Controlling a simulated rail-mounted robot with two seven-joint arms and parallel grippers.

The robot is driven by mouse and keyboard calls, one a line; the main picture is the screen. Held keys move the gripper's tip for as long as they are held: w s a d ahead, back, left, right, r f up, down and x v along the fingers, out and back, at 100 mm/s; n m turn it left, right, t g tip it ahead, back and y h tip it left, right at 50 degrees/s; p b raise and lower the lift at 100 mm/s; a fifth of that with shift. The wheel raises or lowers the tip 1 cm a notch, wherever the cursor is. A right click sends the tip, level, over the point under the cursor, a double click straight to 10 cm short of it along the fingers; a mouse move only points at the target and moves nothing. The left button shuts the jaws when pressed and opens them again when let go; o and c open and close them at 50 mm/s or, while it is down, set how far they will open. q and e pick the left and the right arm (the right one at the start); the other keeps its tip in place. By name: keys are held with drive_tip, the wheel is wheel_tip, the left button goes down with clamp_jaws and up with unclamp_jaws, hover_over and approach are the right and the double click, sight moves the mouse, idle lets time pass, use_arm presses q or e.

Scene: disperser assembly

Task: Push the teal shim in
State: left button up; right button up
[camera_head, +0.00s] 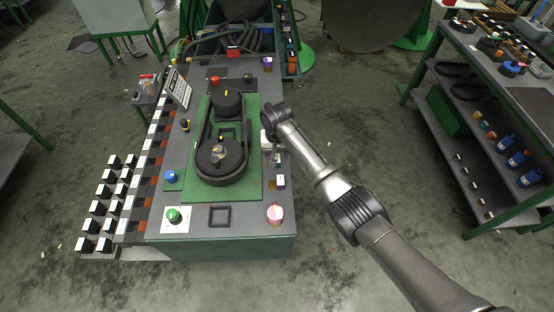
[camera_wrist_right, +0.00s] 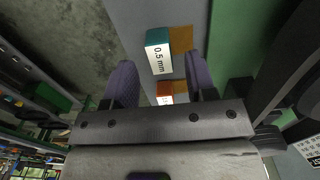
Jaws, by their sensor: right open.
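In the right wrist view a teal shim (camera_wrist_right: 157,36) with a white "0.5 mm" label lies on the grey table, with a brown-orange patch beside it. My right gripper (camera_wrist_right: 160,65) is open, and the shim's labelled end shows between its fingertips. I cannot tell whether the fingers touch it. An orange shim (camera_wrist_right: 164,87) shows nearer the palm, partly hidden by the gripper. In the head view my right gripper (camera_head: 269,142) is over the right edge of the bench, where the teal shim cannot be made out. My left gripper is not in view.
The bench (camera_head: 235,222) carries a green plate (camera_head: 247,184) with a black belt around two pulleys (camera_head: 221,157). A pink-topped part (camera_head: 275,213) and a small labelled block (camera_head: 281,181) stand along its right side. A shelf (camera_head: 480,120) is far right, with clear floor between.

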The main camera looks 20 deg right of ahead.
sight(277, 158)
drive_tip(key=shift+f, duration=1.55)
clamp_jaws()
